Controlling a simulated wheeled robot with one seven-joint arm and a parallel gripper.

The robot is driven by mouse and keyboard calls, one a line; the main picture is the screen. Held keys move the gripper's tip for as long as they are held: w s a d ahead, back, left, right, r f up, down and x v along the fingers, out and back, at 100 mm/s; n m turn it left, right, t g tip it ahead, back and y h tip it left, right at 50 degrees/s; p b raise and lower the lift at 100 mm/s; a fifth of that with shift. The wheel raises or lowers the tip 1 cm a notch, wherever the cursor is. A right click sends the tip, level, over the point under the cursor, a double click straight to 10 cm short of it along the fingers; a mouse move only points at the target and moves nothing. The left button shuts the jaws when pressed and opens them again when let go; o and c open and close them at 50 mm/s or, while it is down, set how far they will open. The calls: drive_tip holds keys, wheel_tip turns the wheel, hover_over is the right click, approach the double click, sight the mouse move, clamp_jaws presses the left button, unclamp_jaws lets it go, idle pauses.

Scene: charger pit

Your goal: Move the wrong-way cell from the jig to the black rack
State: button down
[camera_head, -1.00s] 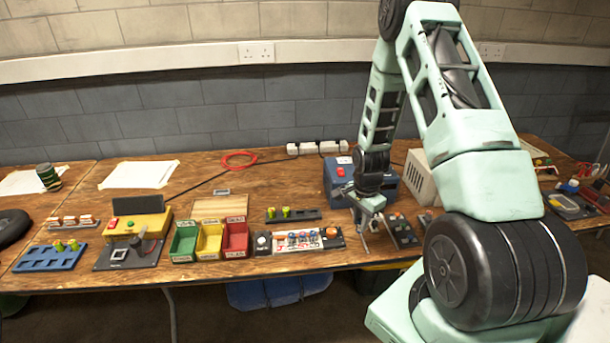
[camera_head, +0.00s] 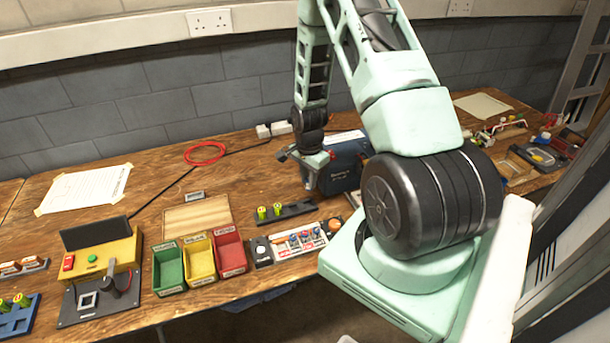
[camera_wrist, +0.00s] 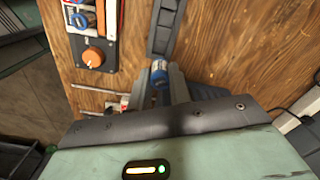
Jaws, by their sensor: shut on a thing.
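My gripper (camera_wrist: 163,82) is shut on a blue cell with a pale end (camera_wrist: 158,71) in the wrist view. In the head view my gripper (camera_head: 309,178) is above the table, behind the right part of the jig, and the held cell cannot be made out. The black rack (camera_head: 297,208) holds two yellow-green cells at its left. In the wrist view an empty stretch of the rack (camera_wrist: 162,32) lies just beyond the held cell. The jig (camera_head: 318,249) is a pale panel with several red and blue cells; its orange knob end shows in the wrist view (camera_wrist: 93,70).
Green (camera_head: 168,272), yellow (camera_head: 201,260) and red (camera_head: 231,256) bins stand left of the jig. A wooden board (camera_head: 196,217) lies behind them. A dark blue box (camera_head: 345,165) stands close to the right of my gripper. A yellow tester (camera_head: 105,255) is farther left.

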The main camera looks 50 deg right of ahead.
sight(308, 189)
drive_tip(key=shift+f+b, duration=1.9)
drive_tip(key=shift+f, duration=0.95)
drive_tip(key=shift+f+b, duration=0.7)
drive_tip(key=shift+f, duration=0.35)
drive_tip(key=c, duration=1.2)
unclamp_jaws()
drive_tip(key=shift+r, duration=0.1)
drive_tip(key=shift+r+p, duration=2.7)
drive_tip(key=shift+r, duration=0.75)
